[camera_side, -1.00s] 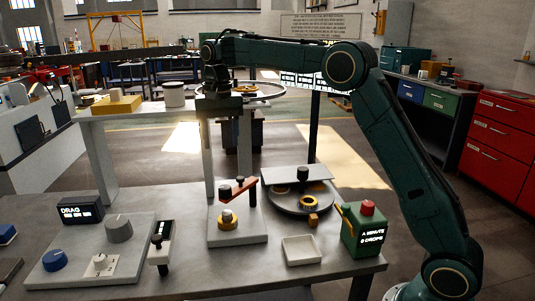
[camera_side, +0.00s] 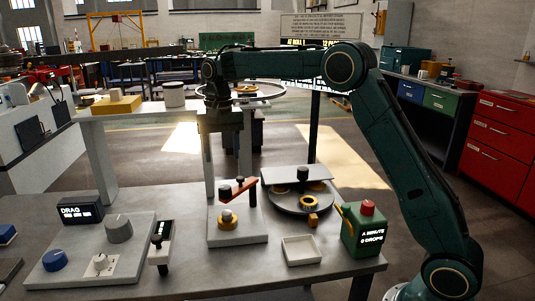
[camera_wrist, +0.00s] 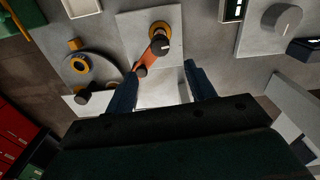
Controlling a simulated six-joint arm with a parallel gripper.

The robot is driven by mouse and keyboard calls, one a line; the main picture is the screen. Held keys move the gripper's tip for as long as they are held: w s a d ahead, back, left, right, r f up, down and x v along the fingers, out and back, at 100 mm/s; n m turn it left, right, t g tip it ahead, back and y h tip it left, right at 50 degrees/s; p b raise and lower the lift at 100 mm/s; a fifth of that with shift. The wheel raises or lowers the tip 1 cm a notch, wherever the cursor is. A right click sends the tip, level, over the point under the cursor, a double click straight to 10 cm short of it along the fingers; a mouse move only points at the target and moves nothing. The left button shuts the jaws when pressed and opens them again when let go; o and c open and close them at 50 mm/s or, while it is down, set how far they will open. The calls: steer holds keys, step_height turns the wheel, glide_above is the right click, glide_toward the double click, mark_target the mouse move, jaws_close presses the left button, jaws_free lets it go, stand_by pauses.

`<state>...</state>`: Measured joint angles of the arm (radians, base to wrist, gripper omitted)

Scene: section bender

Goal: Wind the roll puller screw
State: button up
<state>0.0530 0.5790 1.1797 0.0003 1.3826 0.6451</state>
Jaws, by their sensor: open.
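The screw's orange crank arm (camera_side: 238,190) sits above a yellow collar (camera_side: 227,219) on a pale plate. It has dark knobs, and in the wrist view the arm (camera_wrist: 151,55) runs from the collar (camera_wrist: 164,28) down-left to a dark handle knob (camera_wrist: 140,70). My gripper (camera_side: 207,160) points down, above and left of the crank in the side view. In the wrist view the open fingers of my gripper (camera_wrist: 163,70) have nothing between them. The left fingertip appears close to the handle knob; the gripper seems higher, without visible contact.
A round dark turntable (camera_side: 298,203) with a yellow ring stands right of the crank. A white tray (camera_side: 301,250) and a green box (camera_side: 362,232) are at the front right. A grey control panel (camera_side: 105,250) with knobs lies left. A raised shelf (camera_side: 140,110) stands behind.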

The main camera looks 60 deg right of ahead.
mark_target(225, 187)
step_height(225, 187, down, 10)
steer(key=shift+f, duration=0.15)
stand_by(0.3)
steer(key=c, duration=1)
